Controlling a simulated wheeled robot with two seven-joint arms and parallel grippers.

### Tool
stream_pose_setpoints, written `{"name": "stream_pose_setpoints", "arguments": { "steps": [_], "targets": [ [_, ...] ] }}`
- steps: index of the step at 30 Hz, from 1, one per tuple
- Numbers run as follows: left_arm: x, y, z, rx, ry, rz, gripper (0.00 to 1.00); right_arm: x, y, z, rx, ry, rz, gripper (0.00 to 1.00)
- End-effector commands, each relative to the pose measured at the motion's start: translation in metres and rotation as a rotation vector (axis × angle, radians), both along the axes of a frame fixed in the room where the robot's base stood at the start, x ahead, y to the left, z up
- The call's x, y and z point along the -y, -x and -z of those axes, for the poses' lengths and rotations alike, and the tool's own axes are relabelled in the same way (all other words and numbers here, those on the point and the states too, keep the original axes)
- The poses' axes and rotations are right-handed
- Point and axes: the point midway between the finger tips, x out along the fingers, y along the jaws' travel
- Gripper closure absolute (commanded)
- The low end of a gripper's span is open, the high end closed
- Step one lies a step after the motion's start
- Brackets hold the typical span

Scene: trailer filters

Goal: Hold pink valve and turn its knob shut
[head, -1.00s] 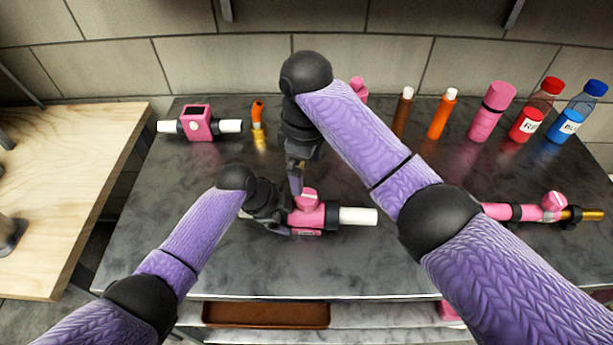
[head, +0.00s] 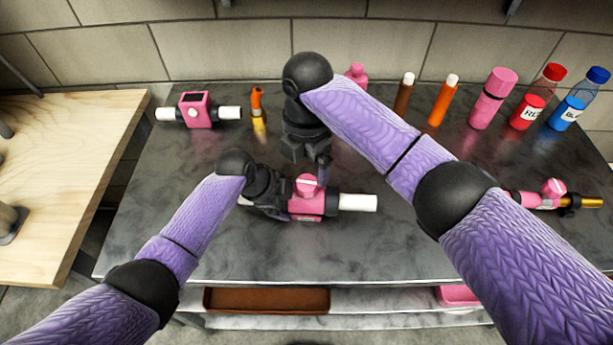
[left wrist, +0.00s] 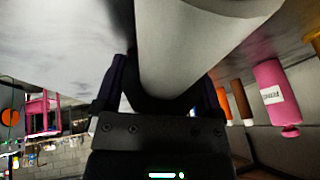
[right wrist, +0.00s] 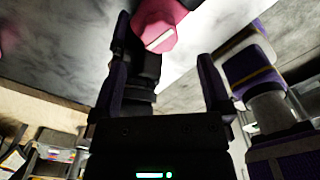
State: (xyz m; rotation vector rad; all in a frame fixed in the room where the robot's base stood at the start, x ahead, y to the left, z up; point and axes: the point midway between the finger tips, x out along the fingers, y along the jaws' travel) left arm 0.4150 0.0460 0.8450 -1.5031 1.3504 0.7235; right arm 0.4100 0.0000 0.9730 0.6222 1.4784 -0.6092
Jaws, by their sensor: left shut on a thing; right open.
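The pink valve (head: 313,207) with white pipe ends lies at the middle of the dark table, with its pink knob (head: 307,184) on top. My left gripper (head: 272,203) is shut on the valve's left side. In the left wrist view, the white pipe (left wrist: 195,60) runs between its fingers. My right gripper (head: 307,163) is open just behind the knob, with its fingers spread apart. In the right wrist view, the knob (right wrist: 160,28), with a pale stripe, shows beyond the open fingers (right wrist: 165,85). Contact with the knob cannot be told.
Another pink valve (head: 194,110) and an orange-tipped piece (head: 257,103) are at the back left. Brown (head: 403,92) and orange (head: 441,101) tubes, a pink bottle (head: 489,102), and red (head: 533,107) and blue (head: 575,108) bottles stand back right. Another pink assembly (head: 545,196) lies far right.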

Motion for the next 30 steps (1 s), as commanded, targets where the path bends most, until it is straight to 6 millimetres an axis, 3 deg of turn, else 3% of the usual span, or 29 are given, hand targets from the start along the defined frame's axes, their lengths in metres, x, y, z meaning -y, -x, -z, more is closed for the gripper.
{"name": "stream_pose_setpoints", "arguments": {
  "steps": [3, 6, 17, 30],
  "targets": [
    [0.0, 0.002, 0.002, -0.006, -0.003, 0.001, 0.94, 0.0, 0.001, 0.028, -0.004, 0.001, 0.001, 0.01],
    [0.0, 0.002, 0.002, -0.006, -0.003, 0.001, 0.94, 0.0, 0.0, 0.043, -0.003, 0.001, 0.002, 0.01],
    [-0.001, 0.002, 0.002, -0.006, -0.004, 0.001, 0.94, -0.001, 0.0, 0.053, 0.001, 0.0, 0.002, 0.01],
    [-0.001, 0.002, 0.002, -0.006, -0.004, 0.001, 0.94, 0.0, 0.0, 0.053, 0.0, 0.0, 0.002, 0.94]
  ]
}}
